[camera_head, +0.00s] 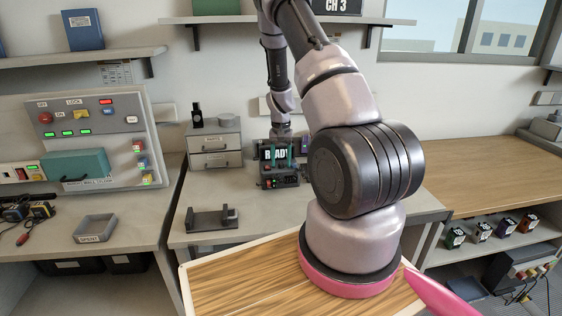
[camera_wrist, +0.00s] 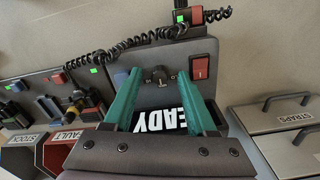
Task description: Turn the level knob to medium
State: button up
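A small black knob (camera_wrist: 157,75) sits on the grey face of a radio unit (camera_wrist: 150,96) in the wrist view. I cannot read its marks or its setting. My gripper (camera_wrist: 160,74) has two green fingers, spread apart, one on each side of the knob with a gap visible. I cannot tell how far the tips are from the panel. In the head view my gripper (camera_head: 277,163) is over the unit (camera_head: 279,181) on the middle table, partly covering its display that reads READY (camera_wrist: 165,121). The knob is too small to make out there.
A red switch (camera_wrist: 201,68) is close beside the knob. A coiled black cord (camera_wrist: 140,38) runs past the unit. A drawer box (camera_head: 215,145) stands to the left in the head view, with a dark cradle (camera_head: 208,220) in front. The table front is mostly clear.

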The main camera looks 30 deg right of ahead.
notch_tip(320, 180, up, 11)
dwell(0.7)
jog(key=shift+f, duration=0.1)
jog(key=s+a+r+t+y, duration=0.1)
jog(key=s+a+r, duration=0.2)
jog(key=r, duration=0.4)
jog(key=s+a+r+t, duration=0.1)
jog(key=s+a+r, duration=0.25)
jog(key=r, duration=0.45)
jog(key=s+a+r+t+y, duration=0.1)
jog(key=s+a+r+t, duration=0.15)
jog(key=r, duration=0.45)
jog(key=s+a+r+n+t, duration=0.1)
jog(key=s+a+r, duration=0.2)
jog(key=s, duration=0.6)
jog(key=s+a+r+n+t, duration=0.1)
jog(key=s+a+r, duration=0.2)
jog(key=s+r, duration=0.3)
jog(key=s, duration=0.4)
jog(key=shift+a+t, duration=0.35)
